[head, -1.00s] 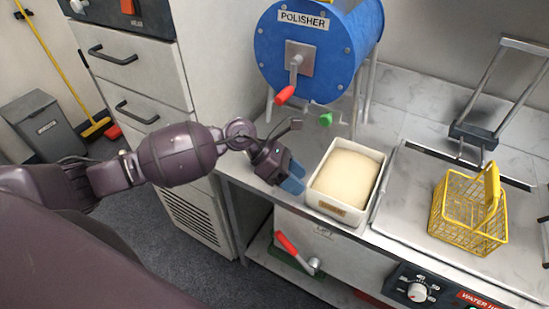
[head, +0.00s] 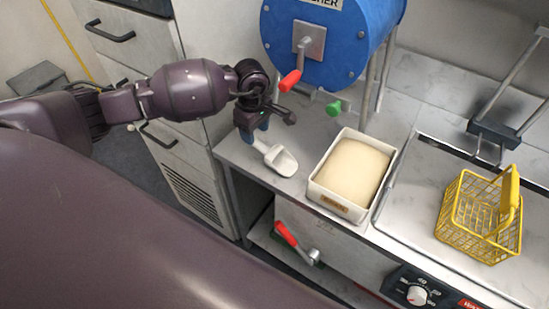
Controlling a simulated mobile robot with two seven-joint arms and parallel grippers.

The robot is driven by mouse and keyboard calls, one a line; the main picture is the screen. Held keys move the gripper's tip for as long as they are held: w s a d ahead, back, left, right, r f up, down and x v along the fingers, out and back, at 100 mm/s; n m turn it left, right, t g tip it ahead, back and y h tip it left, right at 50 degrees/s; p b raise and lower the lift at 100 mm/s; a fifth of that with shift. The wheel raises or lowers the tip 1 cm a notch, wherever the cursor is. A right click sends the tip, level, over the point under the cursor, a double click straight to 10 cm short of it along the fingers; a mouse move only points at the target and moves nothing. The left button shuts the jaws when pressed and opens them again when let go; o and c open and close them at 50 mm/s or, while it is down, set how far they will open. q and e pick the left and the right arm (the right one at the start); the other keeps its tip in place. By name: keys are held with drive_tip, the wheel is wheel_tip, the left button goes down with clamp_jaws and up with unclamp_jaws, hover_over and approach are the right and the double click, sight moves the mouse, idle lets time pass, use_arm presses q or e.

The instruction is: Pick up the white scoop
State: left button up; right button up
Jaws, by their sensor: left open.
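The white scoop (head: 280,158) lies on the grey counter, left of a white bin, with its handle pointing up and left. My left gripper (head: 256,138) is just above the handle end, its blue fingertips pointing down near the handle. The jaws are open. I cannot tell whether the fingers are around the handle or only above it. My right gripper is not in view.
The white bin (head: 324,186) of pale grains stands right of the scoop. A blue polisher drum (head: 350,60) with a red-handled crank (head: 290,80) is behind. A yellow wire basket (head: 478,215) stands at the right. The counter's front edge is close to the scoop.

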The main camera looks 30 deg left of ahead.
sight(256, 140)
use_arm(q)
wheel_tip(256, 140, down, 4)
drive_tip(key=shift+f+b, duration=0.1)
drive_tip(key=shift+b, duration=0.75)
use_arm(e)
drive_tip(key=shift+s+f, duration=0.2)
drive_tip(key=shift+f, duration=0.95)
use_arm(q)
drive_tip(key=shift+c, duration=0.9)
clamp_jaws()
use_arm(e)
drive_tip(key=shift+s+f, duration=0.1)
use_arm(q)
drive_tip(key=shift+r, duration=0.2)
